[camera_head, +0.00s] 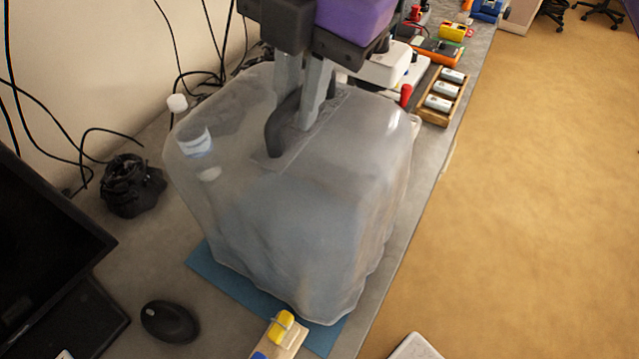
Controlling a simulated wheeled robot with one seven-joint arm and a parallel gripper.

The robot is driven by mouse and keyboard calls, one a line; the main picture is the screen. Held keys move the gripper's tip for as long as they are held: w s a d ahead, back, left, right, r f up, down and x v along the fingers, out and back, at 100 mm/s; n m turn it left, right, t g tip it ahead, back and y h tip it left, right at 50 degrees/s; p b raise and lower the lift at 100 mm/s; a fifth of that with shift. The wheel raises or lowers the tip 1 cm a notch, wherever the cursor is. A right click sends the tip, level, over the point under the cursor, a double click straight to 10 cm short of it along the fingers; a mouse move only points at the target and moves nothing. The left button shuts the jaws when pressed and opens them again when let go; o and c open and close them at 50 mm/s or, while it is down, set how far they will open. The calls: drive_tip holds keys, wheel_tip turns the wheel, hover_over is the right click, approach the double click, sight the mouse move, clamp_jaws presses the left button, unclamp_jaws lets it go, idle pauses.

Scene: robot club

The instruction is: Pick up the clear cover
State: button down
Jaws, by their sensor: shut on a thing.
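The clear cover (300,225) is a large, cloudy, see-through box shape with a dark handle (276,132) on its top. It stands over a blue mat (222,284) on the grey table. My gripper (305,112) comes down from above, with its two grey fingers shut on the dark handle. A white-capped object (196,142) shows at the cover's left side; I cannot tell whether it is inside. Whether the cover's bottom edge touches the mat is not clear.
A black mouse (169,322) and a monitor (45,235) are at the left. A wooden block with a yellow piece (281,327) lies in front. A wooden tray (441,96) and tools stand behind right. Black cables hang by the wall. The floor (540,200) is open at right.

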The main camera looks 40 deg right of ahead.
drive_tip(key=shift+r, duration=0.1)
idle(0.3)
wheel_tip(320, 180, up, 20)
drive_tip(key=shift+p, duration=0.3)
